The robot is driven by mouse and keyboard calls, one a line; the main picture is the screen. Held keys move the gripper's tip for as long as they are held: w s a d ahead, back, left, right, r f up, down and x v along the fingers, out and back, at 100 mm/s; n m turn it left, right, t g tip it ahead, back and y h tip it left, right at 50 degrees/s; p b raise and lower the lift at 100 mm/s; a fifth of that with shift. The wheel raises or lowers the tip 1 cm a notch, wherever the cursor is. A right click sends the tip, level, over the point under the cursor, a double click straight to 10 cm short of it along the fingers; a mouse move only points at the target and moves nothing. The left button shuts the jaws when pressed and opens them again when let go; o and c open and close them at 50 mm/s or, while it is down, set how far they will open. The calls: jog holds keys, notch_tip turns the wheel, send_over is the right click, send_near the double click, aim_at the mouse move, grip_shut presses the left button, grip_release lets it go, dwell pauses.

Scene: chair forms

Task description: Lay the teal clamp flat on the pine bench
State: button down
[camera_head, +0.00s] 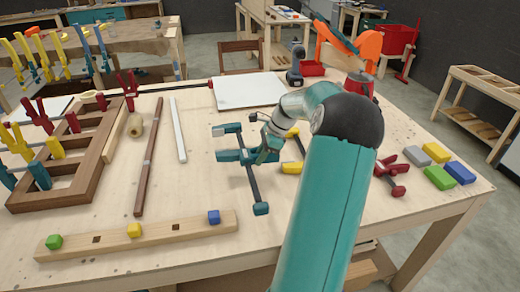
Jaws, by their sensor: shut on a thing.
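The teal clamp (252,182) has a dark bar and teal jaws and shows in the head view near the middle of the pine bench (195,195). Its bar runs from the upper left down to a teal end at the lower right. My gripper (265,152) is shut on the clamp near its teal body, at the right side of the bar. My teal arm comes in from the lower right and hides part of the bench. I cannot tell whether the clamp touches the bench top or hangs just above it.
A yellow clamp (291,168) lies close behind my gripper, partly hidden. A wooden rack with clamps (88,165) fills the left. A strip with coloured blocks (150,237) lies in front. A red clamp (393,178) and coloured blocks (440,177) are right. Bare bench lies left of the teal clamp.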

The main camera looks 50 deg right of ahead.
aim_at(260, 175)
jog(key=shift+w+f, duration=0.15)
jog(key=shift+f, duration=2.5)
jog(key=c, duration=1)
grip_release()
jog(key=shift+o, duration=0.2)
jog(key=shift+v, duration=4.55)
jog(key=shift+f, duration=0.1)
